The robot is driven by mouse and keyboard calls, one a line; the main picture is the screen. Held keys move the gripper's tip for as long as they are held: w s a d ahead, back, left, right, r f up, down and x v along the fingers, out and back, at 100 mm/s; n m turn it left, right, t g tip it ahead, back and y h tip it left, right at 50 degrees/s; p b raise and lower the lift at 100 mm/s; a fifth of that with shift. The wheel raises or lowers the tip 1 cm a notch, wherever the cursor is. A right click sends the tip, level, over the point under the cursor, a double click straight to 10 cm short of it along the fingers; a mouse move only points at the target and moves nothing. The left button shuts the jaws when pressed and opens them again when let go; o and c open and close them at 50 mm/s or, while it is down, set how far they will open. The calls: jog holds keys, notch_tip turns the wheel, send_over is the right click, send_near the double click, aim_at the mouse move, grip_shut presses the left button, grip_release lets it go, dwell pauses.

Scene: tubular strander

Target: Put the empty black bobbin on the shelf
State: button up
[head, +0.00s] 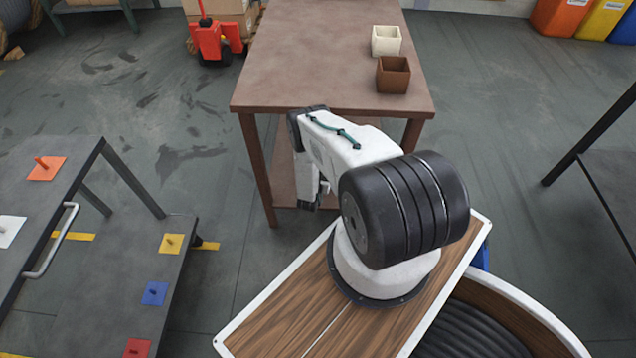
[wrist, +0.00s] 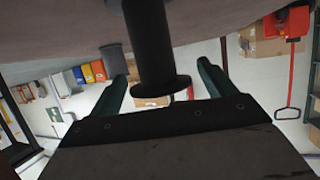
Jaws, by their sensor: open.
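The black bobbin (wrist: 150,45) is empty, with a bare barrel and a round flange, and shows in the wrist view, which is upside down. It appears upright on a brown-grey surface (wrist: 220,15), which looks like the lower shelf (head: 288,180) of the brown table. My gripper (wrist: 161,72) is open, its green fingers on either side of the bobbin with gaps showing. In the head view my gripper (head: 318,193) is by the table's front, below the tabletop. The bobbin is hidden there. Its contact with the surface lies at the frame edge.
The tabletop (head: 320,60) holds a cream box (head: 386,41) and a brown box (head: 393,75). In the wrist view a grey cylinder (wrist: 113,60) stands beside the bobbin. A dark workbench (head: 120,270) is at left. A red pallet jack (head: 212,40) stands behind. Floor between is clear.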

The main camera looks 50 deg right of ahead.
jog(key=v, duration=1)
jog(key=shift+a, duration=0.2)
jog(key=shift+s+r, duration=0.1)
jog(key=shift+s, duration=0.05)
